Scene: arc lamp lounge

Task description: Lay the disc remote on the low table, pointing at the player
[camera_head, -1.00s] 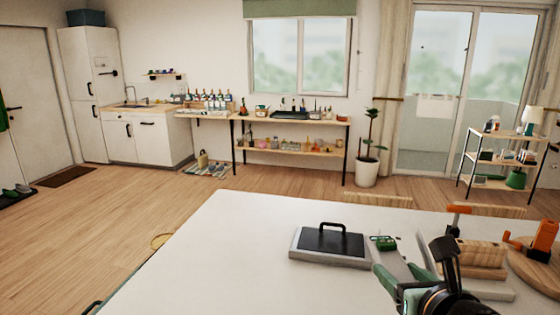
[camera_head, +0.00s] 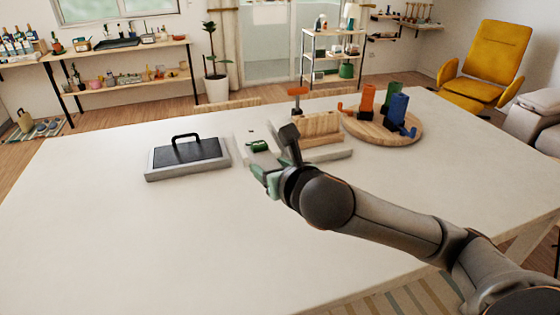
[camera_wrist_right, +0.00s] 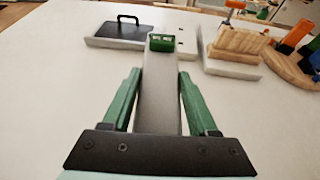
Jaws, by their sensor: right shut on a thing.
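My right gripper (camera_head: 266,174) is over the white table and is shut on a long light grey bar. The bar (camera_wrist_right: 159,98), which looks like the disc remote, lies between the green fingers in the right wrist view and points away from the wrist. A green block (camera_wrist_right: 161,42) shows at its far end; I cannot tell if it is part of the bar. The same green block shows in the head view (camera_head: 259,146). I cannot tell whether the bar touches the table. I cannot make out the player or a separate low table. My left gripper is out of view.
The white table (camera_head: 130,235) is bare in front and at left. On it stand a grey slab with black top and handle (camera_head: 187,158), a wooden block (camera_head: 320,128), and a round board (camera_head: 408,138) with orange and blue things. A yellow armchair (camera_head: 490,60) stands behind right.

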